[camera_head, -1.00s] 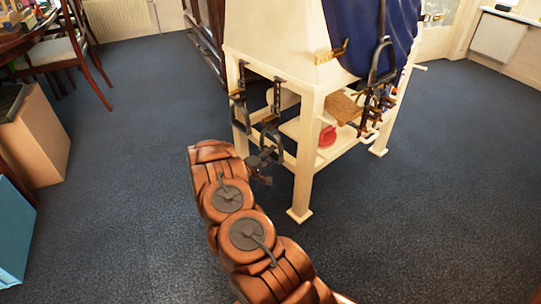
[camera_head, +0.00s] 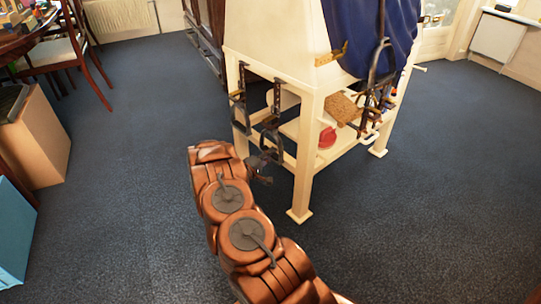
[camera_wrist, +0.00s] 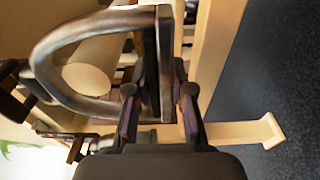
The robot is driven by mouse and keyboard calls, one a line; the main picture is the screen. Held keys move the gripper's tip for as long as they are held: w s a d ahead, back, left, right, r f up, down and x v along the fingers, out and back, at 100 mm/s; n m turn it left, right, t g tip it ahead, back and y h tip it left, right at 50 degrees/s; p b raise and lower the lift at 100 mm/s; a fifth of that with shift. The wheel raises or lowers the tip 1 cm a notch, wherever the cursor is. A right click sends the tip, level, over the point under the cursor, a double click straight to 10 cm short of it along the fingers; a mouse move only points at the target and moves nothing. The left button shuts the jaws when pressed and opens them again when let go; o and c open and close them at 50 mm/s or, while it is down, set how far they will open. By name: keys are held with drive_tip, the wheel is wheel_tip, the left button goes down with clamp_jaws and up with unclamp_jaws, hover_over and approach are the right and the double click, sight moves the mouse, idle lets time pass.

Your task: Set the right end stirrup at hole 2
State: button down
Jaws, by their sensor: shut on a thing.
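The right end strap (camera_head: 278,97) hangs from the near end of the pale saddle stand. My gripper (camera_head: 263,160) is just below it and shut on a dark metal stirrup (camera_head: 271,137). In the wrist view the stirrup (camera_wrist: 52,52) is a D-shaped iron, its arch to the left and its flat tread between the fingers of my gripper (camera_wrist: 160,105). In the head view the stirrup's top is close to the strap's lower end; I cannot tell whether they touch. The strap's holes are too small to tell apart. The left end stirrup (camera_head: 238,117) hangs beside it.
The stand's front leg (camera_head: 303,170) is close to the right of my gripper. A lower shelf holds a red round item (camera_head: 327,137) and a brown block (camera_head: 342,108). A dark blue cloth (camera_head: 365,35) covers the stand's side. Carpet around is clear.

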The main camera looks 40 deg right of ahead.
drive_tip(key=shift+r+p, duration=1.25)
drive_tip(key=shift+r, duration=0.25)
drive_tip(key=shift+f, duration=0.1)
drive_tip(key=c, duration=1)
unclamp_jaws()
drive_tip(key=a, duration=1.2)
drive_tip(key=shift+s, duration=0.4)
drive_tip(key=shift+w, duration=0.1)
